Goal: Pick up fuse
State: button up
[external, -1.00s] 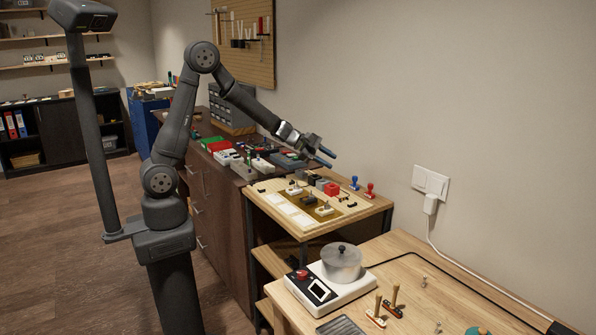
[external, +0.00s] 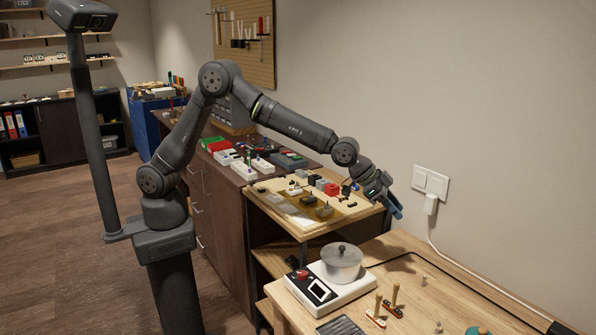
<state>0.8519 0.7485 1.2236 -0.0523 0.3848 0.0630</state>
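I cannot tell any fuse apart among the small parts in the external view. My gripper (external: 396,211), with blue fingers, points down and to the right. It hangs in the air past the right end of the wooden board (external: 290,224) on the shelf unit. Its fingers overlap in this view, so their gap is not clear, and I see nothing held between them. The board bears several small parts, among them a red block (external: 331,189) and small white holders (external: 294,189). My wrist hides the board's far right corner.
A white device with a silver pot (external: 341,262) stands on the lower wooden table (external: 410,262), with upright wooden-handled tools (external: 394,298) near it. A white wall socket (external: 431,183) with a plug is right of my gripper. Coloured boxes (external: 214,145) crowd the dark cabinet behind.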

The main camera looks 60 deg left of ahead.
notch_tip(320, 180, down, 10)
send_near(425, 277)
jog(key=x, duration=0.5)
jog(key=shift+w, duration=0.2)
jog(key=shift+x, duration=2.65)
jog(key=shift+a+f, duration=0.15)
jog(key=shift+c, duration=0.2)
jog(key=shift+s, duration=0.1)
grip_shut()
